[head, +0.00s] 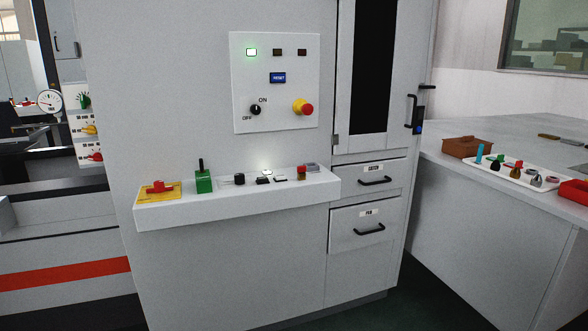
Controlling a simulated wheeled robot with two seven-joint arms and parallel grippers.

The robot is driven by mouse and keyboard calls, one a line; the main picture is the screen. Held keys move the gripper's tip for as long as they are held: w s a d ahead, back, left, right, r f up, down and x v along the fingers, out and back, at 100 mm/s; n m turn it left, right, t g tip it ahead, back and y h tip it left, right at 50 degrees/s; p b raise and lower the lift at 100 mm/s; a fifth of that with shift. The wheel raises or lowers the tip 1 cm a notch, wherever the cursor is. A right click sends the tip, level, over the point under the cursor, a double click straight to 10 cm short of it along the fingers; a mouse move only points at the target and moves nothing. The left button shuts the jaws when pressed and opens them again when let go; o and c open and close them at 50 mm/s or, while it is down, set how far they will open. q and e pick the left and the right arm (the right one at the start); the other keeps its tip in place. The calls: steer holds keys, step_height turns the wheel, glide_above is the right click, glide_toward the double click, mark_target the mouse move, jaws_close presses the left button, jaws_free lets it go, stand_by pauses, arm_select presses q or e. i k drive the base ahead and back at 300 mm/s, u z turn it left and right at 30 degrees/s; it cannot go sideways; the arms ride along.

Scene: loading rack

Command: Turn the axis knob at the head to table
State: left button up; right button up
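A black round knob (239,179) stands on the white sloped ledge (232,202) of the cabinet, with a small pale piece at its left side. Its labels are too small to read, so I cannot tell whether it is the axis knob. A second black knob (255,109) sits on the upright panel (277,125), between the words ON and OFF. Its pointer direction is too small to be sure of. Neither of my grippers shows in the head view, and nothing touches either knob.
The ledge also holds a red handle on a yellow plate (147,197), a green lever box (204,183), small switches (280,178) and a red-topped part (302,173). A red emergency button (306,109) is on the panel. A tray (515,176) lies on the right counter (468,145).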

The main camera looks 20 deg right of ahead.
mark_target(240, 178)
steer(key=z, duration=0.1)
steer(key=i, duration=0.95)
steer(key=u, duration=0.35)
